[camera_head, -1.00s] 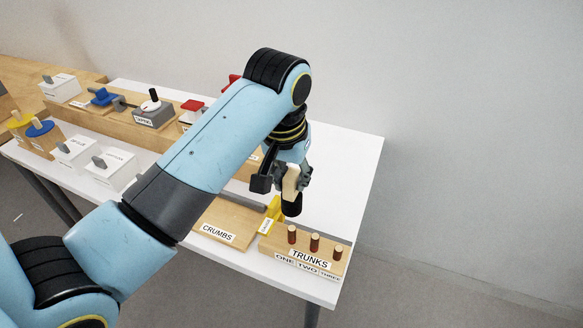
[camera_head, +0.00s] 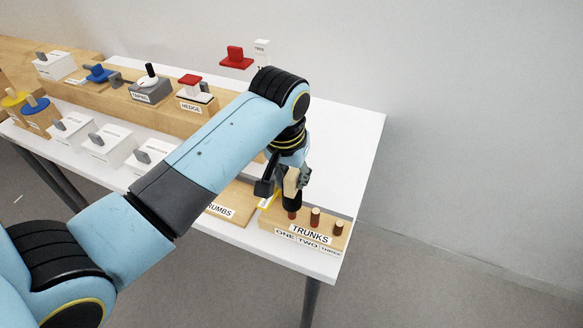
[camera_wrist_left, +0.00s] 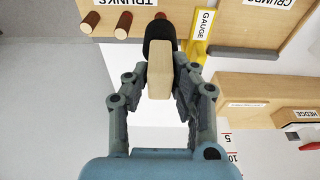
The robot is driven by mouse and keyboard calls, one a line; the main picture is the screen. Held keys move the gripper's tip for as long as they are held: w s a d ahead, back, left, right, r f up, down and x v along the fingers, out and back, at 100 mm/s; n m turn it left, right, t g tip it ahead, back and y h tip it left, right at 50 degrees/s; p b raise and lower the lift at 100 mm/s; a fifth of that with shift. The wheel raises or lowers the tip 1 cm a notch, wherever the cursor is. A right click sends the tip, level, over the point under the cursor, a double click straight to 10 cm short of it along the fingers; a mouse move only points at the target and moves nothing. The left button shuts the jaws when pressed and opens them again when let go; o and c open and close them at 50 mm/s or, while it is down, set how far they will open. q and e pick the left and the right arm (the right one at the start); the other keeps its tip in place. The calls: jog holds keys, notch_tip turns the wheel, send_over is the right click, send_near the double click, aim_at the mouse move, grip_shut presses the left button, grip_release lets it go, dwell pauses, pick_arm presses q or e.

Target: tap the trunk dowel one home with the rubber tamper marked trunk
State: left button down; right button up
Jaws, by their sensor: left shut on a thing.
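My left gripper (camera_head: 292,180) is shut on the tamper, which has a pale wooden handle and a black rubber head (camera_head: 292,203). In the left wrist view the handle (camera_wrist_left: 159,72) lies between the fingers (camera_wrist_left: 160,85). The TRUNKS block (camera_head: 308,234) stands at the table's right front corner. Dowel one (camera_head: 292,215), dark reddish brown, stands under the head, which covers its top and appears to meet it. Dowel two (camera_head: 315,217) and dowel three (camera_head: 338,228) stand to its right with pale tops. My right gripper is out of view.
The yellow gauge (camera_wrist_left: 201,35) is close beside the tamper. The CRUMBS board (camera_head: 230,205) lies to the left. The HEDGE block (camera_head: 197,100) and several marked blocks fill the table's left side. The white table (camera_head: 345,150) is bare behind the TRUNKS block.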

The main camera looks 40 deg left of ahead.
pick_arm(q)
jog(key=shift+w+r, duration=0.1)
jog(key=p+v, duration=0.3)
jog(key=shift+w+a+p, duration=0.1)
jog(key=shift+w+p, duration=0.15)
jog(key=shift+p, duration=0.05)
jog(key=shift+r+b, duration=0.35)
jog(key=shift+b, duration=0.05)
jog(key=shift+r, duration=0.4)
jog(key=b+x, duration=0.1)
jog(key=x, duration=0.1)
jog(key=s+b+x, duration=0.1)
jog(key=x, duration=0.2)
jog(key=shift+f, duration=0.3)
jog(key=shift+r, duration=0.2)
